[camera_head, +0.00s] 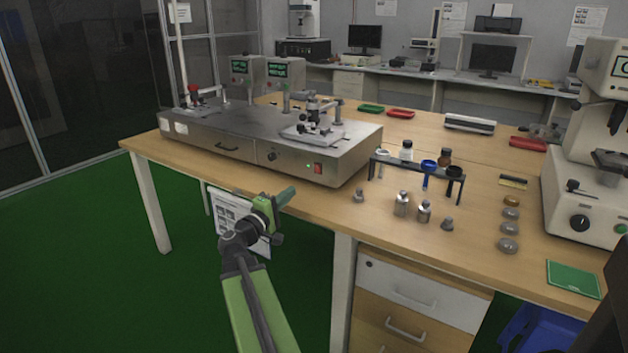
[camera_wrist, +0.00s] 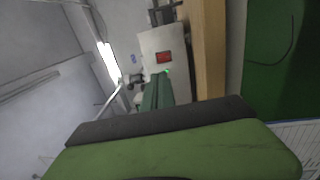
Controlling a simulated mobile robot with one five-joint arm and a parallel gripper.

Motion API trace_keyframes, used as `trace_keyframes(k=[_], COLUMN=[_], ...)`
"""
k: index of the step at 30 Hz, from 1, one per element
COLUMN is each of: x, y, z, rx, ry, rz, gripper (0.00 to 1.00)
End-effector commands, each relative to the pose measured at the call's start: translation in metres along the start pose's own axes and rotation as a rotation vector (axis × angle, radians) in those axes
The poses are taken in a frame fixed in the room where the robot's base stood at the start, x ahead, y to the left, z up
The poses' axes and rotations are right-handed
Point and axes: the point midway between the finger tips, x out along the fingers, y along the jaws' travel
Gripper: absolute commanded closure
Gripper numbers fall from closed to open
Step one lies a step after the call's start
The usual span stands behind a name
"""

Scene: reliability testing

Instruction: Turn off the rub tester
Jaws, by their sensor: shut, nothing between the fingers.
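The rub tester (camera_head: 228,135) is a long, low metal box on the wooden table. Its front face carries a red rocker switch (camera_head: 318,168), a small lit green light (camera_head: 308,166) and a dark knob (camera_head: 272,156). In the wrist view the tester's face (camera_wrist: 150,45) is turned sideways, with the red switch (camera_wrist: 163,57) and the glowing green light near it. My gripper (camera_head: 288,194) is shut and empty, in front of the tester, below and left of the switch in the head view. In the wrist view its green fingers (camera_wrist: 157,80) point toward the panel; contact with it cannot be told.
A black rack (camera_head: 415,165) with small bottles and tools stands right of the tester. Several metal weights (camera_head: 402,204) sit near the table's front edge. A white instrument (camera_head: 585,190) stands at the far right. Drawers (camera_head: 415,300) are under the table. The green floor is clear at left.

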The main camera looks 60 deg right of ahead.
Motion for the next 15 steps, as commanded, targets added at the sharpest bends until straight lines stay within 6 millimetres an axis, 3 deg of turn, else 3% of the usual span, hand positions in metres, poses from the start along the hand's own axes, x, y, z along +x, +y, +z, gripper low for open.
trace_keyframes(k=[8,15], x=[0.010,0.059], y=[0.001,0.001], z=[-0.002,-0.003], rx=[0.001,0.002], ry=[0.000,-0.002], rz=[-0.002,-0.002], gripper=[1.00,1.00])
